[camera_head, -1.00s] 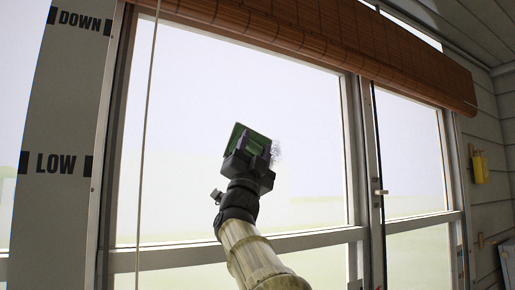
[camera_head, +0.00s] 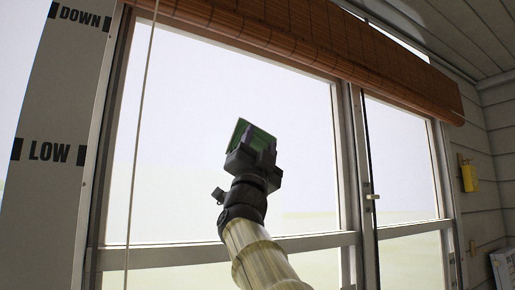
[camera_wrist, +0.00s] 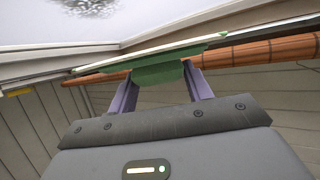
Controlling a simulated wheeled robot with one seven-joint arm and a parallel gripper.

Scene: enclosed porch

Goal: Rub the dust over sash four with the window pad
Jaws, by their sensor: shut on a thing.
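The window pad (camera_head: 246,137) is green and shows on the upper end of my gripper (camera_head: 253,158), in front of the large window pane (camera_head: 180,150). In the wrist view the pad (camera_wrist: 158,62) sits between the two purple fingers of my gripper (camera_wrist: 160,80), which are shut on it. The pad's pale face edge lies close to the window frame there. A grey speckled dust patch (camera_wrist: 90,6) shows on the glass at the top left of the wrist view, apart from the pad. The dust is not visible in the head view; my gripper may cover it. I see no sash number.
A rolled wooden blind (camera_head: 310,50) hangs across the top of the window. A pull cord (camera_head: 141,140) hangs at left, beside a board marked DOWN and LOW (camera_head: 50,150). A window handle (camera_head: 372,196) juts out at right. A yellow object (camera_head: 469,178) hangs on the wall.

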